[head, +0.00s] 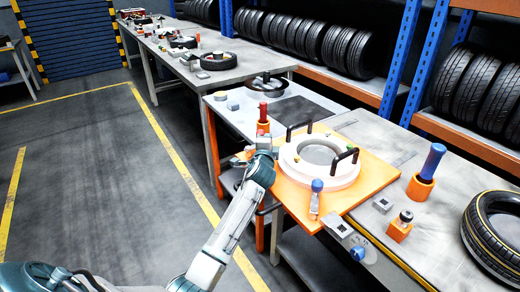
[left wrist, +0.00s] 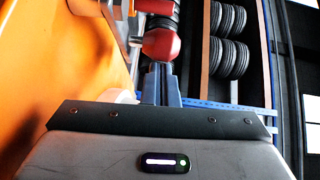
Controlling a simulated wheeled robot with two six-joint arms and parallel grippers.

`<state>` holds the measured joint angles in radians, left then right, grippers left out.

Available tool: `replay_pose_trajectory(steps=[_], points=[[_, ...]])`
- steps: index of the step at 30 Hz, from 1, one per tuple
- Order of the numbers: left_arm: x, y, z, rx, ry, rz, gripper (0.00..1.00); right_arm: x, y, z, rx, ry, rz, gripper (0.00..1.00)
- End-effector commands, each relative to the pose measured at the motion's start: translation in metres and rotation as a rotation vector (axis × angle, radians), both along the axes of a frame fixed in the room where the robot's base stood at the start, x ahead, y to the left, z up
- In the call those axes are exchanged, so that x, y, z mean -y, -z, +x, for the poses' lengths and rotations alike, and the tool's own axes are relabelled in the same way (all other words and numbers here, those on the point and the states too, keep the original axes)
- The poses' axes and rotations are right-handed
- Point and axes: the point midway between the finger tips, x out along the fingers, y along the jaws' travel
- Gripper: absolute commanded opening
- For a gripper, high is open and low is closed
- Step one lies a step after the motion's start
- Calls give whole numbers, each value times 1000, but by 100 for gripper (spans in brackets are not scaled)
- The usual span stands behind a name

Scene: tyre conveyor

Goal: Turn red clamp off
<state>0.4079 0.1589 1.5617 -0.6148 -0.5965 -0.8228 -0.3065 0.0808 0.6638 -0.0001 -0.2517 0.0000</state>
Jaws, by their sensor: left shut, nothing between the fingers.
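The red clamp (head: 263,112) has an upright red handle and stands at the far left corner of the orange plate (head: 374,181). In the left wrist view the red clamp (left wrist: 161,44) is straight ahead of the fingers. My left gripper (head: 264,146) is at the clamp's near side, with its closed fingers (left wrist: 160,82) close to the red part. No object shows between the fingers. Whether they touch the clamp I cannot tell. The clamp's lower part is partly hidden by the gripper. My right gripper is not in view.
A white ring (head: 340,176) with two black handles lies on the orange plate. A blue-handled clamp (head: 316,196) stands at the plate's near edge. A blue handle in an orange holder (head: 421,184) and a tyre (head: 493,227) are to the right. Open floor lies left.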

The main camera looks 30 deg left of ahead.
Motion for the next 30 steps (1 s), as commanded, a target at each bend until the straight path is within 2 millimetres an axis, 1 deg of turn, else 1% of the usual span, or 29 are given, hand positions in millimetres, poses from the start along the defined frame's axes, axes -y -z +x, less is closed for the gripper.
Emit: replay_pose_trajectory(steps=[6,12,30], points=[[-6,-1,9,1,0,0,0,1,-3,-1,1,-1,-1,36],[-10,0,14,0,0,0,0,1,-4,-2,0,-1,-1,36],[-12,0,16,1,1,-1,0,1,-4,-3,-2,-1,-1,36]])
